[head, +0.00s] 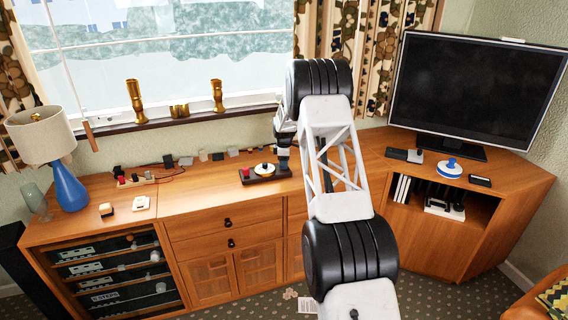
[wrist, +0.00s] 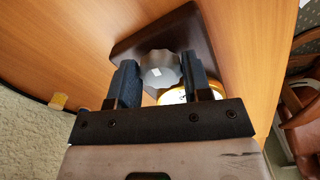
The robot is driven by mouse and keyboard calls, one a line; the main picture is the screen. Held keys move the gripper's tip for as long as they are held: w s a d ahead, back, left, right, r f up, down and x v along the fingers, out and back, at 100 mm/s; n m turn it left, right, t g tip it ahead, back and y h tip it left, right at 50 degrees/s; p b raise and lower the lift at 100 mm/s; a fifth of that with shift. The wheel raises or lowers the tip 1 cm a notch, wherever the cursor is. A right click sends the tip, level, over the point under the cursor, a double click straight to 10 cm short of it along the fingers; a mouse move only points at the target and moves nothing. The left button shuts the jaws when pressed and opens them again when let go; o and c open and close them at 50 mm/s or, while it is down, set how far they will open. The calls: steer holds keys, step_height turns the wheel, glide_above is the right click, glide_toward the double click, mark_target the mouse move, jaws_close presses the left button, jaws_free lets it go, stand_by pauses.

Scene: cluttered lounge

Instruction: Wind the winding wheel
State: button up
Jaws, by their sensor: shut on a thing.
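A grey scalloped wheel (wrist: 160,66), which looks like the winding wheel, sits on a dark wooden base (wrist: 188,32) in the wrist view. My gripper (wrist: 162,82) has one finger on each side of it and is shut on it. A white and gold round part (wrist: 176,96) shows just behind the fingers and is partly hidden by them. In the head view the dark base (head: 262,179) lies on the wooden cabinet top, with the white and gold part (head: 264,168) on it. My gripper (head: 283,166) reaches down at its right end; the wheel is hidden there.
A blue and white round object (head: 449,169) and a large television (head: 475,90) stand to the right. Several small devices and cables lie along the back. A blue lamp (head: 67,186) stands at the left.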

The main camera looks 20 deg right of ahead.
steer(key=shift+a+m, duration=0.1)
steer(key=shift+m, duration=2.6)
steer(key=o, duration=0.9)
steer(key=shift+o, duration=0.2)
steer(key=shift+n, duration=0.3)
